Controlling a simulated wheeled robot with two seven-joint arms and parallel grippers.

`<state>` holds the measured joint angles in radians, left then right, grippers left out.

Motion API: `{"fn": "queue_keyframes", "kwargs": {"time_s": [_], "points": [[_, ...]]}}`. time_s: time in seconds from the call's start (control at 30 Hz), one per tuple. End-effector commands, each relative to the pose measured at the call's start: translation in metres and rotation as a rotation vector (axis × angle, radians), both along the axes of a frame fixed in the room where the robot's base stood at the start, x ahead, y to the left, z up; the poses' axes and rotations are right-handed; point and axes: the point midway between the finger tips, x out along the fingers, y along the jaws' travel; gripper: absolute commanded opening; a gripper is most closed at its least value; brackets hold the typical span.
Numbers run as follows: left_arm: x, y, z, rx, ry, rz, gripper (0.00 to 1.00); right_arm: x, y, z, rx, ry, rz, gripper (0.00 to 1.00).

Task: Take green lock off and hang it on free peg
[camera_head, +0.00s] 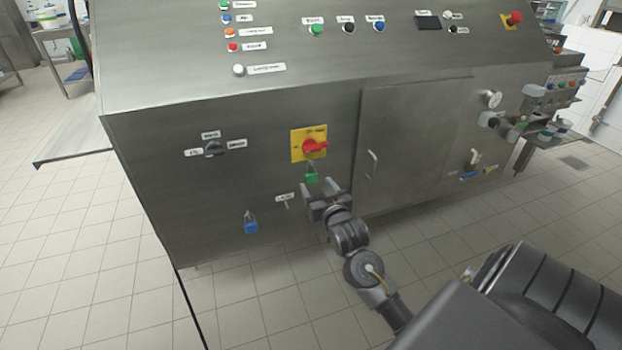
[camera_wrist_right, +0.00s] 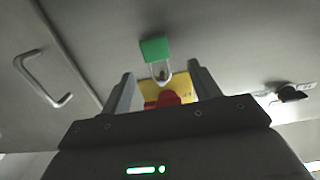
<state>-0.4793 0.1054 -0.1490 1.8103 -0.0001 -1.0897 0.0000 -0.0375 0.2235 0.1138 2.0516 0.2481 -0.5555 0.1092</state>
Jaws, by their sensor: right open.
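The green lock (camera_head: 311,178) hangs by its shackle just below the red rotary switch (camera_head: 314,146) on its yellow plate. In the right wrist view the green lock (camera_wrist_right: 155,50) shows with its shackle near the yellow plate (camera_wrist_right: 150,90). My right gripper (camera_head: 321,187) is open, close to the green lock. In the wrist view its two fingers (camera_wrist_right: 160,70) stand apart on either side of the shackle, holding nothing. A small bare peg (camera_head: 287,205) sticks out below a white label, left of my right gripper. My left gripper is not in view.
A blue lock (camera_head: 251,226) hangs on the panel, lower left of the bare peg. A black selector knob (camera_head: 214,149) is at the left. A cabinet door with a handle (camera_head: 372,162) is to the right of the switch; the handle also shows in the wrist view (camera_wrist_right: 45,80).

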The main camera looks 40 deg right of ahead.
Motion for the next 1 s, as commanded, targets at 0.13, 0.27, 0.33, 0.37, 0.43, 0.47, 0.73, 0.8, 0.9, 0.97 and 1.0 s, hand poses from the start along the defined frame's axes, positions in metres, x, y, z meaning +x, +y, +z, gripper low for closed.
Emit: {"fn": "queue_keyframes", "kwargs": {"time_s": [0.13,0.27,0.33,0.37,0.43,0.47,0.73,0.8,0.9,0.97,1.0], "points": [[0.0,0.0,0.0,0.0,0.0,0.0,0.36,0.003,-0.001,0.0,0.0,0.0,0.0,0.62],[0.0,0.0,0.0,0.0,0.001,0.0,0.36,0.012,-0.006,-0.001,0.0,0.0,-0.001,0.62],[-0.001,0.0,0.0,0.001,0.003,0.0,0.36,0.022,-0.011,-0.002,-0.001,-0.001,-0.001,0.62],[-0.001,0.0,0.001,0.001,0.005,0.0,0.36,0.026,-0.014,-0.002,-0.002,0.001,-0.001,0.62],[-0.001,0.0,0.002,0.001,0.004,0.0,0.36,0.035,-0.017,-0.003,0.0,0.0,0.0,0.62],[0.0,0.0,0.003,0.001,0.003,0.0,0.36,0.039,-0.018,-0.004,0.0,0.001,0.0,0.62],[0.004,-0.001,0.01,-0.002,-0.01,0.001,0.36,0.05,-0.022,-0.004,0.0,0.001,0.0,0.62],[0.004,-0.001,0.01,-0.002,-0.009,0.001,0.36,0.05,-0.022,-0.004,0.0,0.001,0.0,0.62],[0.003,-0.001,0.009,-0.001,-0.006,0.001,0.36,0.05,-0.022,-0.004,0.0,0.001,0.0,0.54],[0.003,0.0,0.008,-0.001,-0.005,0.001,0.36,0.049,-0.022,-0.004,0.0,0.001,0.0,0.46],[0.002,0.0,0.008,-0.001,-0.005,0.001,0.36,0.049,-0.022,-0.004,0.0,0.001,0.0,0.41]]}}
